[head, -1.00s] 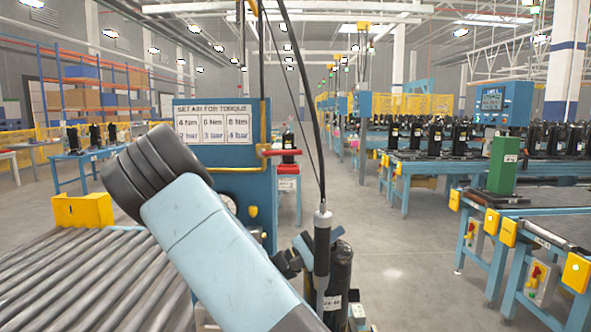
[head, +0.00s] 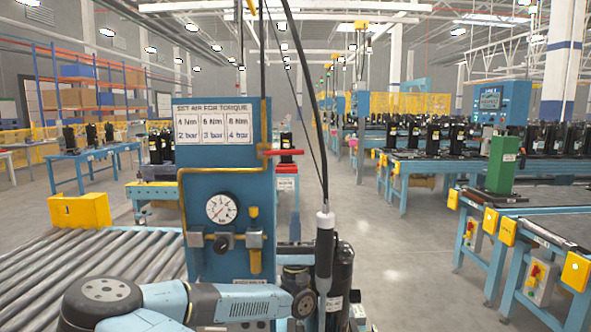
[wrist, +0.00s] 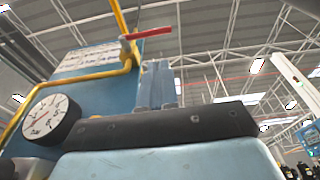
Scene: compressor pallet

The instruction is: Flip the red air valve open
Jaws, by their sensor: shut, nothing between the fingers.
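The red air valve handle (head: 285,152) sticks out sideways to the right, crosswise to the upright yellow pipe (head: 264,125) at the right edge of the blue panel (head: 213,165). In the wrist view the red handle (wrist: 148,33) is level, above the fingers. My gripper (head: 295,213) points up below the handle, apart from it. In the wrist view my gripper (wrist: 158,64) is shut and empty, with clear space between its tips and the handle. A round white gauge (head: 221,208) sits on the panel; its reading is too small to tell.
A black hanging tool (head: 324,255) on a cable is close right of my gripper, before a black compressor (head: 342,280). A roller conveyor (head: 90,265) lies at left, with a yellow box (head: 80,211) behind. A torque sign (head: 213,124) tops the panel.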

